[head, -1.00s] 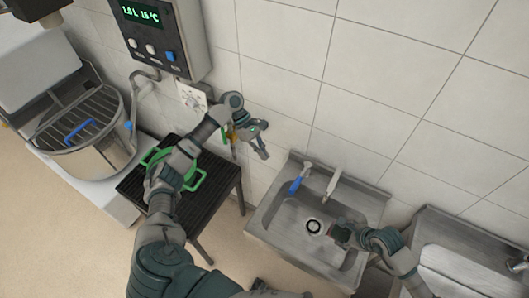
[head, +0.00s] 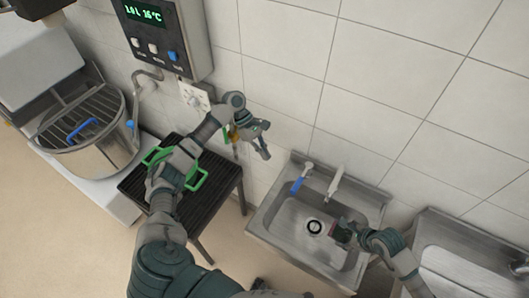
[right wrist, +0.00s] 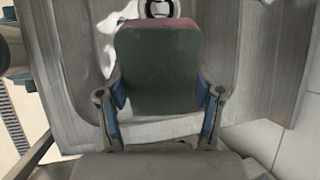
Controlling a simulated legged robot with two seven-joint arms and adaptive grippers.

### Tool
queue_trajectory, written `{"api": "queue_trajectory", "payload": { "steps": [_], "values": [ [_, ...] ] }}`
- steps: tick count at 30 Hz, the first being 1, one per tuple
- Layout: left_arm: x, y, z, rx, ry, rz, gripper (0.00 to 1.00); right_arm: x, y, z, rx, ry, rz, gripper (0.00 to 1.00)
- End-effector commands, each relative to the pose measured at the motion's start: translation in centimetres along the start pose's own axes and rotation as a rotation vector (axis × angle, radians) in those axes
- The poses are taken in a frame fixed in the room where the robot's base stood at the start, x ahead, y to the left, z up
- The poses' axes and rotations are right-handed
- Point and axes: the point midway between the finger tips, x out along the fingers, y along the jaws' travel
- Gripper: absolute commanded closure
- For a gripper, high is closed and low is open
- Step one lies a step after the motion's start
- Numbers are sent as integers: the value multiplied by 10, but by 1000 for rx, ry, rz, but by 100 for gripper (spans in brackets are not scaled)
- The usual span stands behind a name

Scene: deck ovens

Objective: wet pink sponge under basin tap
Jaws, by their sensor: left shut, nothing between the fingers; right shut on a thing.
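The sponge (right wrist: 157,70) is held in my right gripper (right wrist: 160,105); its dark green face shows in the right wrist view, with a pink edge at the top. In the head view my right gripper (head: 344,232) is over the right part of the steel basin (head: 285,235), to the right of the drain (head: 314,227). The pale tap (head: 335,182) stands at the basin's back, with a blue lever (head: 297,184) to its left. No water stream can be made out. My left gripper (head: 262,142) is shut and empty near the wall, left of the basin.
A dark slatted stand (head: 218,200) with a green-handled item (head: 199,180) is left of the basin. A pot with a grated lid (head: 75,125) stands further left. A control box (head: 165,40) hangs on the wall. A second sink (head: 455,262) is at the right.

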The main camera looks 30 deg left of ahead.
Motion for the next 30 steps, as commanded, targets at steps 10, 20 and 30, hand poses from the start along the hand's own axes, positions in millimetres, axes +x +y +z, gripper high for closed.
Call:
{"api": "queue_trajectory", "payload": {
  "steps": [10,20,30],
  "values": [
    [-4,0,3,1,0,0,100,-9,1,-3,1,2,-1,62],
    [-14,0,12,1,0,1,100,-43,9,-15,0,1,0,62],
    [-16,0,13,1,0,1,100,-59,13,-21,1,0,0,62]
  ]
}}
